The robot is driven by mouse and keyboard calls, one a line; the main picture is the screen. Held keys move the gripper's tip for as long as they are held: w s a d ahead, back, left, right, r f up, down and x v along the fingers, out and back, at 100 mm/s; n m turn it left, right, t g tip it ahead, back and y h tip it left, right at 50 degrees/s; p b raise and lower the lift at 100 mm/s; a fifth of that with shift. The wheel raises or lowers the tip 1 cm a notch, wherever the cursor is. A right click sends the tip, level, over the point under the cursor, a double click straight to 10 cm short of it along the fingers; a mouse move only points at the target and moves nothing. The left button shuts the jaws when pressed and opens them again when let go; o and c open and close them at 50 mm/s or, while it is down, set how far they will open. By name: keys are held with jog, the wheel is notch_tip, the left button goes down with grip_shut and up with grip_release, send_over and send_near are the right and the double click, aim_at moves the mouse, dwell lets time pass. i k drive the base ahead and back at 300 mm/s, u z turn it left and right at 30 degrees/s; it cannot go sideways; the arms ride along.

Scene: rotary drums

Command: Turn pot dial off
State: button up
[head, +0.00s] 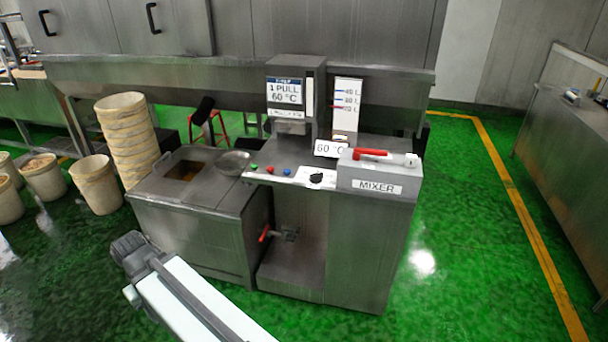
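A small black dial (316,178) sits on a white plate on the front top edge of the steel pot machine (370,240). Its pointer direction is too small to tell. Red, green and blue buttons (270,169) lie to its left on the same panel. My arm enters from the bottom, and its dark end with my gripper (128,246) is at the lower left, well apart from the dial and left of the machine. Whether the fingers are open or shut does not show.
A grey mixer box (378,188) with a red-handled lever (372,154) is right of the dial. A red-handled tap (265,233) projects from the machine's front. Stacked tubs (128,140) stand at the left. Green floor (460,220) is clear to the right, before a steel counter (570,130).

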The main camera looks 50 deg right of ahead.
aim_at(317, 177)
jog(key=i, duration=1)
jog(key=u, duration=0.05)
